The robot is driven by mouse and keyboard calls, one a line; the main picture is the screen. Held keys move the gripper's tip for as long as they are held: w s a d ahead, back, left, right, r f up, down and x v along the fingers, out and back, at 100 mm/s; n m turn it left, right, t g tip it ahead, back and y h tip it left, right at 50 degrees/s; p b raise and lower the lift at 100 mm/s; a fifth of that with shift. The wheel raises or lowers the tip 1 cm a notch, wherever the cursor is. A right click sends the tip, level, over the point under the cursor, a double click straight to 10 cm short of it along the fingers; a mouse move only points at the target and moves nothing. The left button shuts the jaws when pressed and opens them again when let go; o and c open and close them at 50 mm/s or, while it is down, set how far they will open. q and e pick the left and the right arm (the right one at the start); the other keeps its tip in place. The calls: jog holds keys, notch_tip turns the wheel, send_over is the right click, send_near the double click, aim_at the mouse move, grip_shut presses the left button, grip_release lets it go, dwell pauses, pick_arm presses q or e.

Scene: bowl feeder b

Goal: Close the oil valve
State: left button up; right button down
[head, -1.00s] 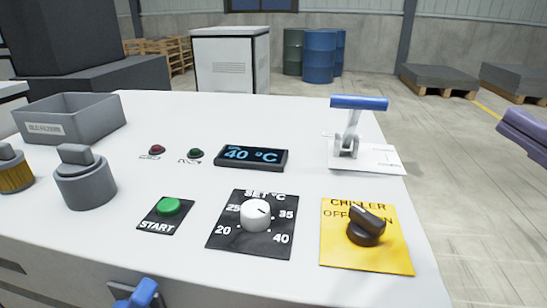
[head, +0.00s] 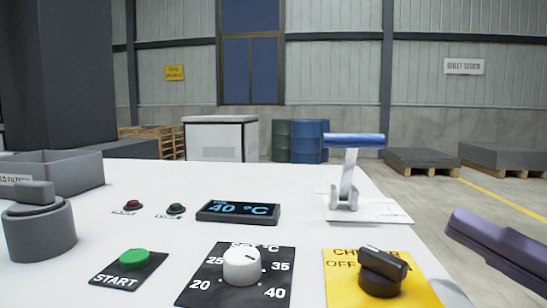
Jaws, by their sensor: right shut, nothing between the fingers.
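A lever with a blue crossbar handle (head: 353,140) stands upright on a white plate (head: 385,210) at the bench's right rear. No label shows whether this is the oil valve. My right gripper (head: 462,224), purple, is at the right edge, shut and empty. It is apart from the lever, nearer to me and to the right of it. My left gripper is not in view.
The white bench (head: 110,225) carries a chiller knob (head: 383,270), a temperature dial (head: 241,266), a green start button (head: 134,259), a display (head: 238,212), a grey cylinder (head: 40,228) and a grey bin (head: 65,172).

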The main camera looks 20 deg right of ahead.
jog(key=p, duration=0.1)
send_near(347, 145)
jog(key=a, duration=0.1)
jog(key=w+a, duration=0.1)
jog(key=a, duration=0.1)
jog(key=shift+w+r, duration=0.1)
jog(key=shift+w, duration=0.2)
jog(key=w, duration=0.1)
jog(key=w+d+r, duration=0.1)
jog(key=w, duration=0.1)
jog(key=shift+d+p, duration=0.1)
jog(key=shift+p, duration=0.3)
jog(key=shift+w+d+r, duration=0.2)
jog(key=shift+w, duration=0.15)
